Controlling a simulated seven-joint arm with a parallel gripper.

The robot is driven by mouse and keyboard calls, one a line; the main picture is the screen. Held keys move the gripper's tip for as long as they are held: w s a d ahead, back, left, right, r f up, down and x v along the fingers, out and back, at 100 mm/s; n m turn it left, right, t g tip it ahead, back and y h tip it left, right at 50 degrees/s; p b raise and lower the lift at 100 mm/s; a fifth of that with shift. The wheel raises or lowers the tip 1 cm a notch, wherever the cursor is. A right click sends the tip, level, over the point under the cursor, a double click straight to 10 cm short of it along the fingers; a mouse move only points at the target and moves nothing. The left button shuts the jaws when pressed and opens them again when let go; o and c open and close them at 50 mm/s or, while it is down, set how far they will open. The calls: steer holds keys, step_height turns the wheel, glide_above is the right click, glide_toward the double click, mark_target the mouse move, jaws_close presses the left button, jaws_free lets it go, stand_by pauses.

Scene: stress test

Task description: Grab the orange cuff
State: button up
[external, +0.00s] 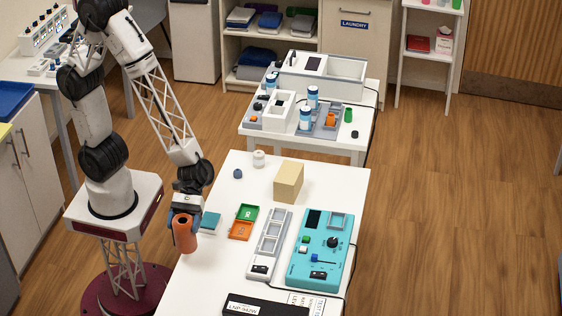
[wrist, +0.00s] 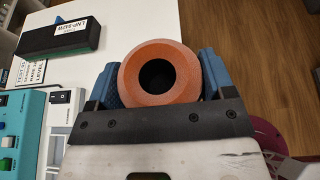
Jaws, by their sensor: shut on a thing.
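The orange cuff (external: 184,234) is a hollow orange cylinder at the left edge of the white table. My gripper (external: 186,215) is shut on it, seen from the side in the external view. In the wrist view the cuff (wrist: 160,76) shows end-on with its dark round hole, between the blue fingers of my gripper (wrist: 160,85), one on each side. The cuff is at or just over the table's left edge; I cannot tell whether it touches the table.
On the white table (external: 215,265) are a teal control box (external: 320,265), a grey tray strip (external: 270,240), green and orange trays (external: 243,222), a tan block (external: 288,182) and a black box (external: 265,306). A second table with bottles stands behind. Wooden floor lies right.

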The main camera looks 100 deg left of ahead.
steer(key=shift+s+a, duration=0.25)
steer(key=shift+s, duration=0.1)
stand_by(0.6)
